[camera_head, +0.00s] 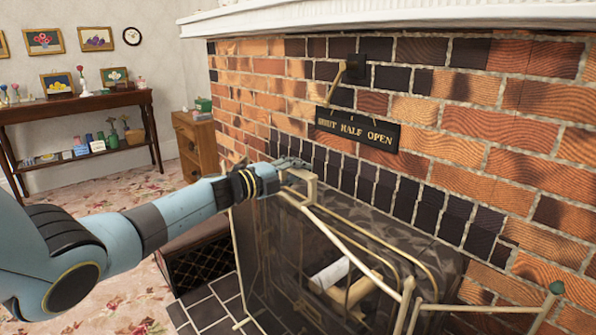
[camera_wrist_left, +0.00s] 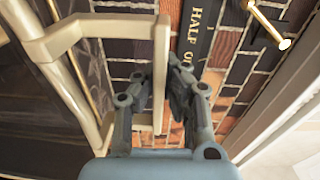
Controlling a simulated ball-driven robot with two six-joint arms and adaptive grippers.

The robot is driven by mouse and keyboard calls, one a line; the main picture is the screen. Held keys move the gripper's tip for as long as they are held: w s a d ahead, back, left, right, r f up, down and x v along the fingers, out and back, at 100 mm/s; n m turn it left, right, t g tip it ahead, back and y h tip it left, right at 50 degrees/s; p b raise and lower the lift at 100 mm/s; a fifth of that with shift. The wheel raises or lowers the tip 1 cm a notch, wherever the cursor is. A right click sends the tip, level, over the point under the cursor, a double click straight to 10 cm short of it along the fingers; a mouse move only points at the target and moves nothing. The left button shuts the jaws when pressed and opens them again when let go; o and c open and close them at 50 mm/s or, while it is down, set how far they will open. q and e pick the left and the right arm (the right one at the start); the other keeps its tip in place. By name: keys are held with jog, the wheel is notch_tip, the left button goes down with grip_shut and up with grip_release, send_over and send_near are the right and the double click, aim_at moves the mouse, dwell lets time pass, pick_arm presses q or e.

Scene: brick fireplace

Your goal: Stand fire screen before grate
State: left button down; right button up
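The fire screen (camera_head: 290,262) is a dark see-through panel with a pale brass frame and a squared handle on top. It stands at the hearth, and a pale log and a brownish one show through or behind it; the grate itself is mostly hidden. My left gripper (camera_head: 291,170) is at the handle's top. In the left wrist view the handle's bar (camera_wrist_left: 160,70) passes between the two fingers (camera_wrist_left: 157,85), which are drawn in around it. Whether both pads touch the bar is hard to see. My right gripper is out of view.
A brick wall carries a damper plate (camera_head: 356,129) and a brass lever (camera_head: 347,76) above the hearth. A dark patterned box (camera_head: 200,264) sits left of the screen. A brass rail with a green-tipped post (camera_head: 549,303) is at lower right. Flowered carpet lies left.

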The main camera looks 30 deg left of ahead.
pick_arm(q)
jog(key=shift+w+r, duration=0.1)
jog(key=shift+r, duration=0.15)
jog(key=c, duration=1.4)
grip_release()
jog(key=shift+c, duration=0.2)
jog(key=shift+o, duration=0.2)
jog(key=shift+s+f, duration=0.2)
jog(key=shift+f, duration=0.2)
jog(key=v, duration=1.1)
jog(key=shift+s+r, duration=0.3)
jog(key=shift+s, duration=0.05)
jog(key=shift+a, duration=0.15)
